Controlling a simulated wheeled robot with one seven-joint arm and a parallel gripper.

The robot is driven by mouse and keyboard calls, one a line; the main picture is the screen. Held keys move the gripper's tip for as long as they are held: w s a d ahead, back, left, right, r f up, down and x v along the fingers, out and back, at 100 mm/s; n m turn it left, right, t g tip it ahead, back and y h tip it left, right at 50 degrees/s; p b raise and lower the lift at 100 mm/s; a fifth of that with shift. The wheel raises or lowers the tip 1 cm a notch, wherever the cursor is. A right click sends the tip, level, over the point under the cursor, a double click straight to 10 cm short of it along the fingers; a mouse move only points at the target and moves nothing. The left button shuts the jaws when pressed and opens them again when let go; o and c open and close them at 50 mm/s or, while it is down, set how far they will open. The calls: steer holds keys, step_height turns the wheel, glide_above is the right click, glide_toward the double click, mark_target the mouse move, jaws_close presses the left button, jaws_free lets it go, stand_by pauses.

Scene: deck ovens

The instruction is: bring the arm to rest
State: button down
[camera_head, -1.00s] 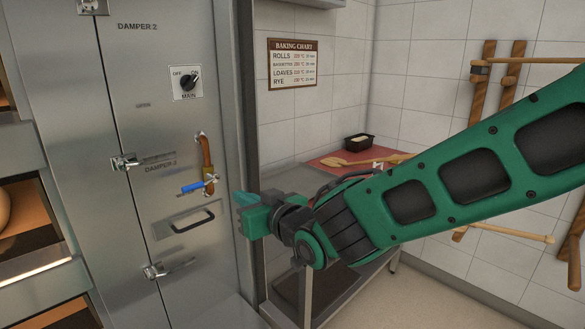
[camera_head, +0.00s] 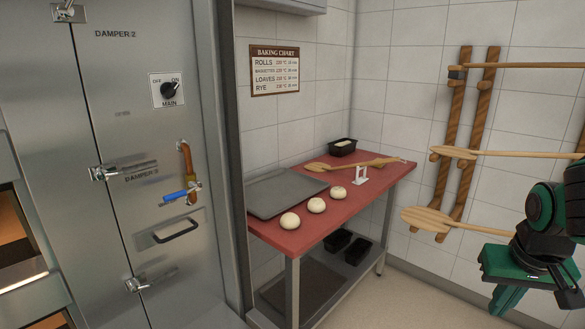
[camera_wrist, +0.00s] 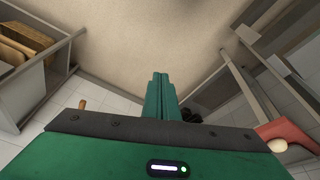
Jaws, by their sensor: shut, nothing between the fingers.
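My gripper (camera_head: 506,298) is at the lower right of the head view, clear of the table and in front of the tiled wall, pointing downward. In the wrist view its fingers (camera_wrist: 158,95) lie together, shut, with nothing between them. The floor and wall bases show beyond the fingers.
A red-topped table (camera_head: 345,207) holds a grey tray (camera_head: 285,192), dough balls (camera_head: 290,222), a wooden peel (camera_head: 350,165) and a black tin (camera_head: 343,148). A wooden rack (camera_head: 452,150) with peels hangs behind my gripper. The steel oven front (camera_head: 130,200) stands left.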

steer(key=s+d+m+g+y, duration=0.1)
steer(key=s+m+g, duration=0.1)
steer(key=s, duration=1)
steer(key=shift+s+d+f+m+g+y, duration=0.15)
steer(key=shift+f+m+g+y, duration=0.15)
steer(key=shift+g+y, duration=0.15)
steer(key=shift+w+f, duration=0.25)
steer(key=shift+w, duration=0.45)
